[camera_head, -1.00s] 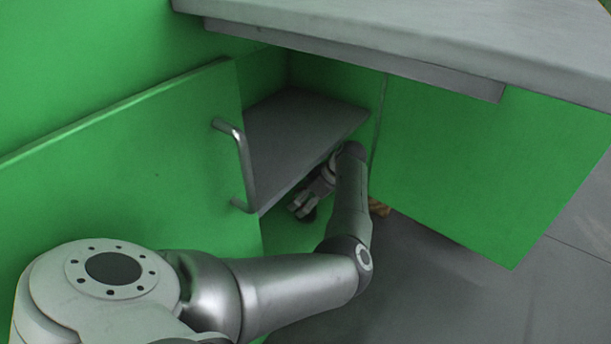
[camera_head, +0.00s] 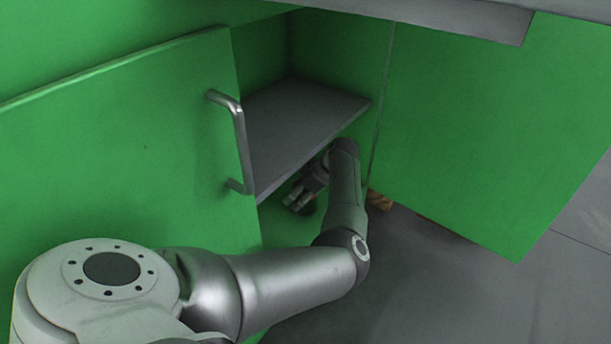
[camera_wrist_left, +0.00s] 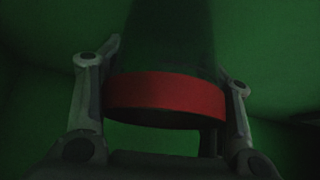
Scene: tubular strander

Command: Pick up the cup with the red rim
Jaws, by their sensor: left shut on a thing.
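The cup with the red rim (camera_wrist_left: 166,95) fills the upper middle of the left wrist view. Its red band faces the gripper's palm, and its dark body runs up out of the picture. My left gripper (camera_wrist_left: 162,90) is shut on it, with one finger on each side. In the head view my left gripper (camera_head: 299,198) is inside the open green cabinet, below the grey shelf. A small dark shape beside the fingers there is too hidden to name surely. My right gripper is in neither view.
The grey shelf (camera_head: 300,125) lies just above my gripper. The open cabinet door (camera_head: 120,150) with a metal handle (camera_head: 240,140) stands at left, and a green panel (camera_head: 480,130) at right. A brown wooden piece (camera_head: 379,200) lies on the floor. Grey floor in front is clear.

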